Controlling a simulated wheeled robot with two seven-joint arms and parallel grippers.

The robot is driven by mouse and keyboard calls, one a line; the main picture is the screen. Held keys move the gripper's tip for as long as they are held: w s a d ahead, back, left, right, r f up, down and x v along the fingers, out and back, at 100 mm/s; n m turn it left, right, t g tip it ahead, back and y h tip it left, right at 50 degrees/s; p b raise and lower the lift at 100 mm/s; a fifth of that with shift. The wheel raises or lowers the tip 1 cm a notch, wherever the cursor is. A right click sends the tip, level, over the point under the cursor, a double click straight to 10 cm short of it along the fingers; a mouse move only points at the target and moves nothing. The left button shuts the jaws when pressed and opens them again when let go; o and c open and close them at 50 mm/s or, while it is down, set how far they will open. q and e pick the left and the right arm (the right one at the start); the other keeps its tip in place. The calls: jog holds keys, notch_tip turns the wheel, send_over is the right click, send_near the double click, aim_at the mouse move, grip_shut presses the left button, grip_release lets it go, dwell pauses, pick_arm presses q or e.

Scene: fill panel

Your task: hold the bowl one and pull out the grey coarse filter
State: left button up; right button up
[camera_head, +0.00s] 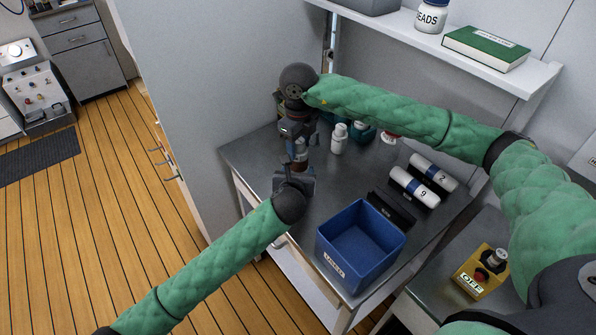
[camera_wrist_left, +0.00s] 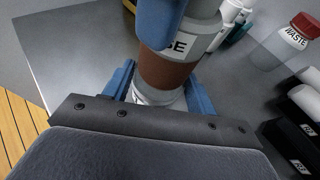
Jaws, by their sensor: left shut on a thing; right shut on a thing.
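In the left wrist view, a grey cylinder (camera_wrist_left: 206,38) with a label ending in "SE", apparently the coarse filter, stands above a brown band (camera_wrist_left: 165,72). Below it a pale bowl (camera_wrist_left: 158,97) sits between the blue fingers of my left gripper (camera_wrist_left: 160,95), which is shut on it. A blue finger of my right gripper (camera_wrist_left: 160,22) lies against the grey cylinder from above. In the head view, my left gripper (camera_head: 297,168) is low and my right gripper (camera_head: 297,130) is directly above it, shut. The two grippers hide most of the bowl and filter there.
A blue bin (camera_head: 331,252) stands at the counter's front right. White bottles (camera_head: 339,138) and a red-capped waste bottle (camera_wrist_left: 299,30) stand behind the grippers. A shelf (camera_head: 450,50) overhangs the back. A wall panel (camera_head: 205,100) is close at left.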

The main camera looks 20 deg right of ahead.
jog(key=shift+r, duration=1)
pick_arm(q)
jog(key=o, duration=1.1)
jog(key=v, duration=1.2)
jog(key=shift+a, duration=0.2)
pick_arm(e)
jog(key=shift+a, duration=0.15)
